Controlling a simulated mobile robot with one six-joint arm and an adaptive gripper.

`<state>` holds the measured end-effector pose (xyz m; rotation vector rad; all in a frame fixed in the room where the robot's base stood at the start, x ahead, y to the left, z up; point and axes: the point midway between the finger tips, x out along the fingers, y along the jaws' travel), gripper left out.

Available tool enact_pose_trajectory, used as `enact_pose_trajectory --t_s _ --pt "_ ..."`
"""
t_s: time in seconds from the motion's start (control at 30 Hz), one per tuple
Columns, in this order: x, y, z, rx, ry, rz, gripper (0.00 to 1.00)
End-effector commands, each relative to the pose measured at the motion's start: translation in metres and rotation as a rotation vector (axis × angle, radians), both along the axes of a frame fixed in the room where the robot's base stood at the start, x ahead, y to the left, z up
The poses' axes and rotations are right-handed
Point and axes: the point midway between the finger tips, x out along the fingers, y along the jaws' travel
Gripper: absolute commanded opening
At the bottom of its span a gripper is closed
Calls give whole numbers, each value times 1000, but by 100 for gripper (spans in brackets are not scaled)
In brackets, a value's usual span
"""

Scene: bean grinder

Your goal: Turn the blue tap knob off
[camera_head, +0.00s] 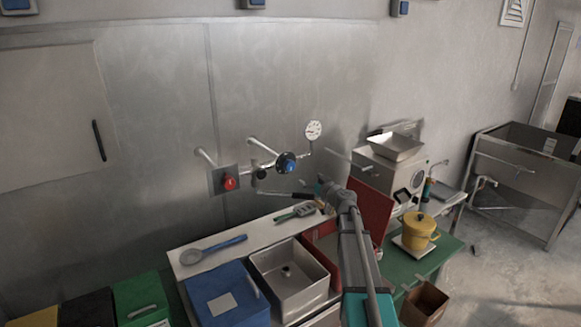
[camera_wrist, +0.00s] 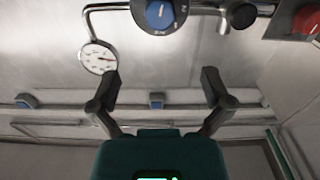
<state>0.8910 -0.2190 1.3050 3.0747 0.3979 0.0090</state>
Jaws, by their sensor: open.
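The blue tap knob (camera_head: 286,163) sits on a dark round dial on the wall pipework, above the counter. In the wrist view, the blue knob (camera_wrist: 160,14) is at the top edge, partly cut off, with pale marks on the dial around it. My gripper (camera_wrist: 160,88) is open and empty, its two dark fingers spread apart below the knob in that picture and not touching it. In the head view, my gripper (camera_head: 323,187) is to the right of the knob and a little lower, partly hidden by its own arm.
A red knob (camera_head: 229,183) on a grey plate is left of the blue knob. A round gauge (camera_head: 313,130) stands above right on the same pipe. A red panel (camera_head: 372,212) stands near my arm.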

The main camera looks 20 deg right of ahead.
Motion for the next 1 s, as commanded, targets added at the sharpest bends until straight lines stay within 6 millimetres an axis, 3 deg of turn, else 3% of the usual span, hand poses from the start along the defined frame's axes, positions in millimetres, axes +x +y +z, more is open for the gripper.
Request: enact_pose_trajectory --t_s 0.27,0.8,1.0 --pt "26 6 0 0 0 1 100" --pt "104 27 0 0 0 2 100" --pt "123 32 0 0 0 1 100"
